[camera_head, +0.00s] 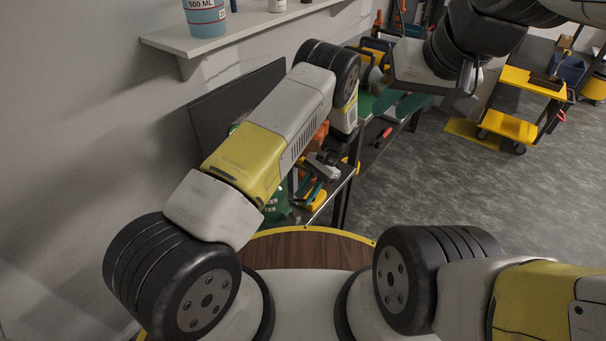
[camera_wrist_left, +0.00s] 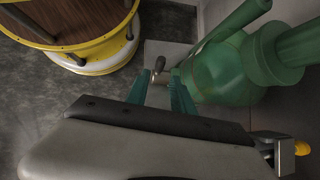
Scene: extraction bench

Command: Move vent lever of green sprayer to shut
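The green sprayer (camera_wrist_left: 222,72) fills the right of the left wrist view, with a green tube-like part slanting across its top. In the head view the sprayer (camera_head: 276,203) is mostly hidden behind my left arm. A small metal lever-like part (camera_wrist_left: 158,66) shows beside the sprayer, just beyond my left fingertips; I cannot tell its exact setting. My left gripper (camera_wrist_left: 160,88) is open, its two teal fingers apart with nothing seen held. It also shows in the head view (camera_head: 312,190). My right gripper (camera_head: 468,86) is raised at the upper right, away from the sprayer; its opening is unclear.
A dark bench (camera_head: 372,150) with tools stands beyond my left arm. A wall shelf (camera_head: 240,35) with a beaker (camera_head: 205,18) is at the upper left. A yellow cart (camera_head: 510,125) stands at the far right. The grey floor between is clear.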

